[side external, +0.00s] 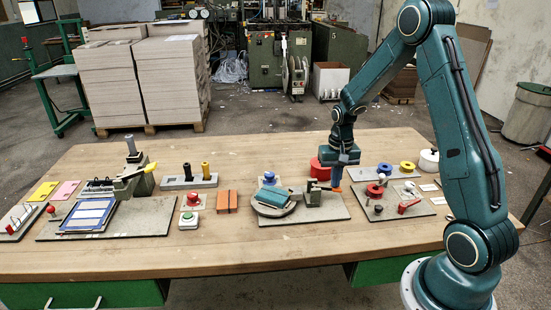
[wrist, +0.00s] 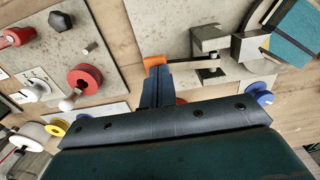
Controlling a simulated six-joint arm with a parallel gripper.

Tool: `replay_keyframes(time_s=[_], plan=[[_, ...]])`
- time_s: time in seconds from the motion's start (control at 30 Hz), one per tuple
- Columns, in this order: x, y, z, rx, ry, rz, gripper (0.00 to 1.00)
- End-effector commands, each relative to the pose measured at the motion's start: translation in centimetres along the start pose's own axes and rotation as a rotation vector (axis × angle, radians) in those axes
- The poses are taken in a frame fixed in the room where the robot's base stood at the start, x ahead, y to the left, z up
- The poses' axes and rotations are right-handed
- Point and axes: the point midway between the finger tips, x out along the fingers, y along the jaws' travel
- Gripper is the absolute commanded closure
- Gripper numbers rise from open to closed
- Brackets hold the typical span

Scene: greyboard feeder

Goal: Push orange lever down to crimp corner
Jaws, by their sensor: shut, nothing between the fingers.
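The orange lever (wrist: 154,61) has an orange grip at the end of a pale arm that runs right to a grey metal crimping bracket (wrist: 210,42). In the side view the orange grip (side external: 336,189) shows just below my gripper. My gripper (side external: 337,184) points down, shut and empty. In the wrist view its fingertips (wrist: 158,70) overlap the lever beside the orange grip; I cannot tell whether they touch. The teal box (side external: 272,196) sits on a round grey turntable (side external: 273,210) left of the bracket (side external: 313,194); its corner is near the bracket.
A plate with red and white knobs (side external: 392,203) lies right of the lever. Red, blue and yellow spools (side external: 407,167) stand behind. An orange block (side external: 227,201), push buttons (side external: 188,221) and another fixture (side external: 132,185) are at left. The front table strip is clear.

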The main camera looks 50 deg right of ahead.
Motion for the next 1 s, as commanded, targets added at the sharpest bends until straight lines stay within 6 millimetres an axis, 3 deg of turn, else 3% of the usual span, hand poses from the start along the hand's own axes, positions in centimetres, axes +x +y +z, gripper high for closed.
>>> replay_keyframes(time_s=[0.37, 1.0], plan=[[-0.8, 0.0, 0.0, 0.0, -0.001, 0.0, 1.0], [-5.3, 0.0, 0.0, 0.0, 0.001, 0.0, 1.0]])
